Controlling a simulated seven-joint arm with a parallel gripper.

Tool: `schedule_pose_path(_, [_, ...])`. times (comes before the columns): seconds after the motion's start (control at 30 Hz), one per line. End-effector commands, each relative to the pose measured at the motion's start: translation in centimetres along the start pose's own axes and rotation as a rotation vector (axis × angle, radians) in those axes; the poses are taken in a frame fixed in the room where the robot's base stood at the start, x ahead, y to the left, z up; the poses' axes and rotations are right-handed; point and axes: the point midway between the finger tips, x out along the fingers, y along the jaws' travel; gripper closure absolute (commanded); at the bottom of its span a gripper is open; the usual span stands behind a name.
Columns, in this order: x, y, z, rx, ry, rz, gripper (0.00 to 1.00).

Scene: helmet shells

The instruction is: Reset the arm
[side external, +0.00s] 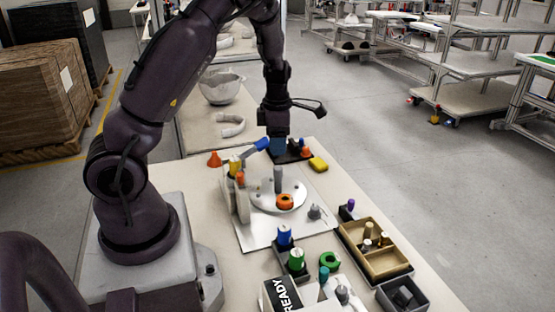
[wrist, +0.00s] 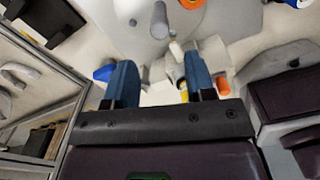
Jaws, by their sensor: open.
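My gripper (side external: 278,146) points down at the far end of the work table (side external: 200,190), with its blue fingers close to a black tray (side external: 297,157). Whether the fingers touch the tray cannot be told. In the wrist view my gripper (wrist: 158,75) shows two blue fingers spread apart, with nothing held between them. My arm reaches over from its base at the left of the table.
A round white plate (side external: 262,198) carries a grey post (side external: 278,178) and an orange ring (side external: 285,201). A yellow block (side external: 318,164) and an orange cone (side external: 214,159) stand nearby. A wooden divided box (side external: 385,264) and a green ring (side external: 330,261) are nearer the front.

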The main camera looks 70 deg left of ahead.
Motion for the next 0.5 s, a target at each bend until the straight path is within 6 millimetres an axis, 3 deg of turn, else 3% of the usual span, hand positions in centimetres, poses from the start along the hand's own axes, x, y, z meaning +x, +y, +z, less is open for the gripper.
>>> schedule_pose_path(0.2, [-2.1,0.0,0.0,0.002,0.0,0.0,0.5])
schedule_pose_path(0.5, [-2.2,0.0,0.0,0.001,0.0,0.0,0.5])
